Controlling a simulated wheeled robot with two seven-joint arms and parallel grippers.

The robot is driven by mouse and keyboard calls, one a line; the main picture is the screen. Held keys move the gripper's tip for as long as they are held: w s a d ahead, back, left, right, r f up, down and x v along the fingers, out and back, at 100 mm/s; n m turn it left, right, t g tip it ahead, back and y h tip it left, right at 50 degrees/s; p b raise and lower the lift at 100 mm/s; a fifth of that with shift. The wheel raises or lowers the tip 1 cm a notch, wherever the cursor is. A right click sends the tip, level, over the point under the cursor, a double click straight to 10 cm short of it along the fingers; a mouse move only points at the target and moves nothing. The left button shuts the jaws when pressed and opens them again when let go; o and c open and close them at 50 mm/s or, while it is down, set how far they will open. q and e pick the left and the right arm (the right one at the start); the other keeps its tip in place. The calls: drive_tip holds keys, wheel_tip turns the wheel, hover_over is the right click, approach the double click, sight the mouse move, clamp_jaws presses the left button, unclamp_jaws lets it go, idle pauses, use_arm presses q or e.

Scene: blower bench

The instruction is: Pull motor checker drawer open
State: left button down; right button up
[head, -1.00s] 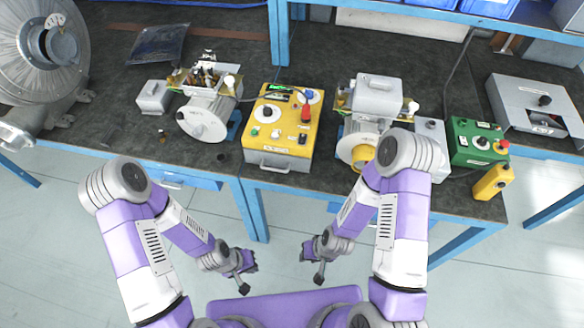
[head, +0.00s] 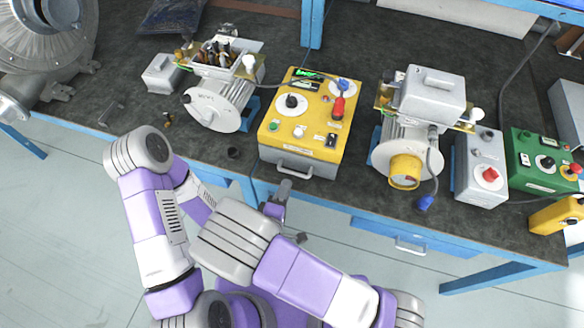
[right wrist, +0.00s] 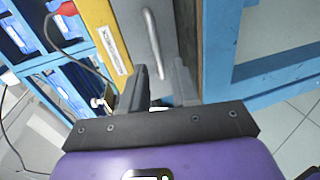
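The motor checker is a yellow box (head: 308,110) on the bench, with knobs and a green display on top. Its grey drawer front (head: 310,168) faces me and looks closed, with a bar handle (head: 294,174). In the right wrist view the handle (right wrist: 153,43) stands just ahead of the fingertips. My right gripper (head: 284,190) is below and close to the handle. In the right wrist view its fingers (right wrist: 158,82) are apart with nothing gripped. My left gripper is mostly hidden behind my right arm; a small dark part below may belong to it.
A motor (head: 222,100) stands left of the checker and another motor with a yellow cap (head: 405,165) stands right. A grey box with a red knob (head: 482,170) and a green control box (head: 540,160) are farther right. A blue bench drawer (head: 410,238) lies below the front edge.

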sight(292, 174)
drive_tip(key=b+x, duration=0.1)
drive_tip(key=x, duration=0.6)
drive_tip(key=shift+w+r+b, duration=0.2)
drive_tip(key=shift+w+b, duration=0.05)
drive_tip(key=shift+b, duration=0.15)
drive_tip(key=shift+c, duration=0.2)
clamp_jaws()
